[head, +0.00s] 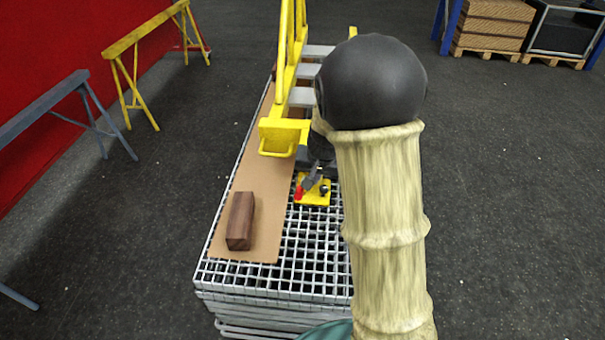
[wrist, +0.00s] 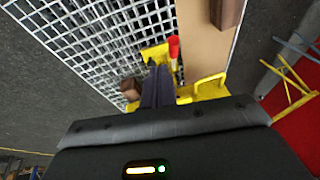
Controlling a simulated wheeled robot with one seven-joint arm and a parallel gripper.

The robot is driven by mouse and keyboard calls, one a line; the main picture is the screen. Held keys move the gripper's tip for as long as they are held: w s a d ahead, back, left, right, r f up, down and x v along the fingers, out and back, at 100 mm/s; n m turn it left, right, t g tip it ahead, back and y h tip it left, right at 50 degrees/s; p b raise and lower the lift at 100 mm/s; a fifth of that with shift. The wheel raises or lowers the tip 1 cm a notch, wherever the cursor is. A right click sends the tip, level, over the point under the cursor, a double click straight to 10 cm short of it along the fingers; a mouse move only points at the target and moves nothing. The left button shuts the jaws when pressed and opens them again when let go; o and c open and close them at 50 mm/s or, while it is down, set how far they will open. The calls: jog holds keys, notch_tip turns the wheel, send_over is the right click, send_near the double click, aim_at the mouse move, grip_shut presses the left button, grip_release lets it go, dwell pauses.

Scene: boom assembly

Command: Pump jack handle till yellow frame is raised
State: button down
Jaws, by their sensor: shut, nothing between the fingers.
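The yellow frame (head: 291,75) runs along the bench away from me, with a yellow bracket (head: 284,133) at its near end. The jack's yellow base (head: 313,191) sits on the metal grating near that end. A red-ended part, perhaps the jack handle (head: 299,193), stands at its left and also shows in the wrist view (wrist: 174,48). My gripper (wrist: 160,70) is shut and empty, its dark fingers reaching over the jack just beside the red part. Whether they touch it I cannot tell. My arm hides the right side of the jack and part of the frame in the head view.
A dark wooden block (head: 240,221) lies on a brown board (head: 248,254) along the grating's left side. The metal grating (head: 307,262) is open in front of the jack. A yellow trestle (head: 128,66) and a grey trestle (head: 88,100) stand on the floor at left.

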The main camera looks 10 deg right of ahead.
jog(key=w+r+m+p, duration=0.1)
jog(key=w, duration=0.5)
jog(key=shift+w+d+t, duration=0.15)
jog(key=shift+w+t, duration=0.15)
jog(key=shift+w, duration=0.1)
send_over(302, 191)
jog(key=w+d, duration=0.1)
notch_tip(302, 191, down, 10)
jog(key=shift+s+a+f+b, duration=0.15)
jog(key=shift+s+f+b, duration=0.05)
jog(key=shift+f, duration=0.3)
jog(key=shift+s+a+f+b, duration=0.1)
jog(key=shift+s+f+b, duration=0.1)
jog(key=shift+f, duration=0.25)
jog(key=shift+s+a+f, duration=0.15)
jog(key=shift+a+f, duration=0.05)
jog(key=shift+f, duration=0.2)
